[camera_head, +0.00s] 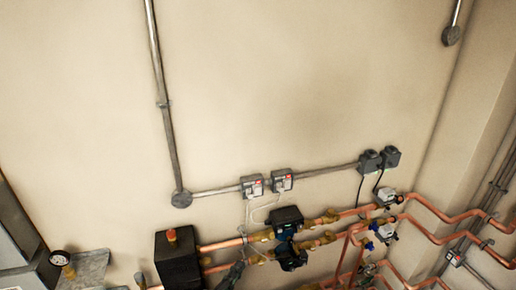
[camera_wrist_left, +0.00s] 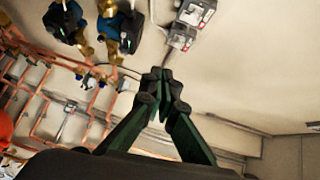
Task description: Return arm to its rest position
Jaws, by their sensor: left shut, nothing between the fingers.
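My left gripper (camera_wrist_left: 161,76) shows in the left wrist view with its two dark green fingers meeting at the tips, shut and empty. In the head view only a small dark part of it (camera_head: 232,274) seems to show at the bottom edge, below the copper pipes. The copper manifold (camera_head: 222,245) runs along the lower part of the wall in the head view. My right gripper is in neither view.
Two pumps (camera_head: 287,222) sit on the manifold beside a black box (camera_head: 178,262). Two grey switch boxes (camera_head: 282,180) hang on a conduit above. A pressure gauge (camera_head: 60,258) stands at lower left. The upper wall is mostly bare.

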